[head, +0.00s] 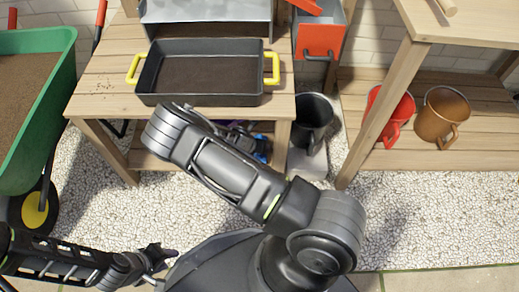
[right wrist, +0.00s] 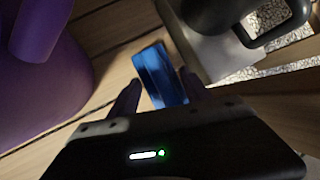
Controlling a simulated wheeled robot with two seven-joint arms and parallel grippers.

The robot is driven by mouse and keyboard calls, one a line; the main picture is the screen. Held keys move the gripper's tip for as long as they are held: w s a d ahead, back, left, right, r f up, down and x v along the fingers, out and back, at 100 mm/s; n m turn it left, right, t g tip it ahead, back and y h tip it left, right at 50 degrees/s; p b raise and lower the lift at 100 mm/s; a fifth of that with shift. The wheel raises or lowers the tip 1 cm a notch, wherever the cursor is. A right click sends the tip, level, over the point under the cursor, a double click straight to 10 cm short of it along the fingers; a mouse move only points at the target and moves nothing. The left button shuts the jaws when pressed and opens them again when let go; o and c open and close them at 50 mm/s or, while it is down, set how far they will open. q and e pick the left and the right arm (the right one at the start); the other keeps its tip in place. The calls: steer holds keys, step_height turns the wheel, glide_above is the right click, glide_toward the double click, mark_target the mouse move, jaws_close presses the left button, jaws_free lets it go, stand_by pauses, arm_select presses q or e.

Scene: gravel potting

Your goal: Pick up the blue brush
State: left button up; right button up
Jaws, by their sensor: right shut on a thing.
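The blue brush (right wrist: 160,75) shows in the right wrist view as a blue block between the two dark fingers of my right gripper (right wrist: 160,94), which is shut on it. It is over or on the wooden lower shelf; I cannot tell whether it touches. In the head view my right arm reaches under the potting table, and its gripper is mostly hidden there; a small blue patch (head: 261,157) shows beside it. My left gripper (head: 166,265) is low at the left in the head view, empty, with its fingers apart.
A black tray of soil (head: 205,98) with yellow handles stands on the wooden table (head: 100,88). A purple container (right wrist: 35,85) and a dark pot with a handle (right wrist: 225,12) flank the brush. A green wheelbarrow (head: 48,118) stands left; red and copper pots (head: 445,115) sit right.

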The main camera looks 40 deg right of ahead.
steer(key=shift+c, duration=1.4)
steer(key=shift+r, duration=0.15)
steer(key=shift+r+p, duration=0.45)
steer(key=shift+r, duration=0.1)
steer(key=shift+a+r, duration=0.2)
steer(key=s+a+p, duration=0.1)
steer(key=s+a, duration=0.2)
steer(key=a, duration=0.5)
steer(key=s+a+p, duration=0.2)
steer(key=s+a, duration=0.2)
steer(key=a, duration=0.4)
steer(key=shift+s+f, duration=0.15)
steer(key=shift+s, duration=0.1)
steer(key=o, duration=0.9)
jaws_close()
